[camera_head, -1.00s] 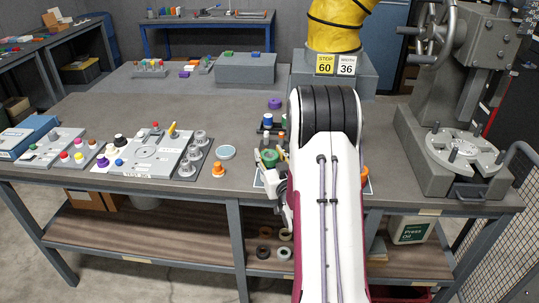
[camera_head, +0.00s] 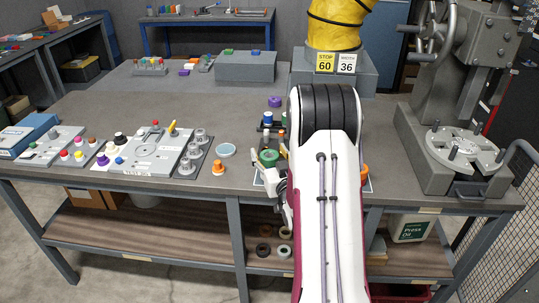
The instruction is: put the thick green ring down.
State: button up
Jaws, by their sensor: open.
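The thick green ring (camera_head: 268,156) sits at the near middle of the bench, just left of my white and black arm. My gripper (camera_head: 271,174) is just on the near side of the ring, low over the bench edge and partly hidden by my arm. It is open and looks apart from the ring. What lies directly under the ring is too small to make out.
Behind the ring stand small blue and green-topped parts (camera_head: 267,119). An orange cone (camera_head: 218,168) and a pale disc (camera_head: 226,151) lie to the left. A grey board with knobs (camera_head: 150,152) is farther left. A heavy press (camera_head: 455,150) stands at right.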

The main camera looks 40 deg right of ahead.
aim_at(273, 165)
jog(key=v, duration=0.7)
jog(key=shift+s+r, duration=0.15)
jog(key=shift+s, duration=0.1)
jog(key=shift+w+a, duration=0.1)
jog(key=shift+a, duration=0.1)
dwell(0.4)
jog(key=shift+w+a+r, duration=0.3)
jog(key=shift+a+r, duration=0.05)
jog(key=s+a+r+n+g+y, duration=0.1)
jog(key=a+r+g+y, duration=0.2)
jog(key=a, duration=0.4)
jog(key=s+a+r+n+g, duration=0.1)
jog(key=a+r+g, duration=0.1)
jog(key=a+r, duration=0.4)
jog(key=s+a+n+g+y, duration=0.1)
jog(key=s+a+g+y, duration=0.1)
jog(key=s+a, duration=0.7)
jog(key=s+a+r+n+g+y, duration=0.1)
jog(key=s+a+g, duration=0.2)
jog(key=s+a, duration=0.5)
jog(key=s, duration=0.7)
jog(key=shift+s+a+r+n+y, duration=0.25)
jog(key=shift+s+a+n+y, duration=0.05)
jog(key=shift+s+a+y, duration=0.1)
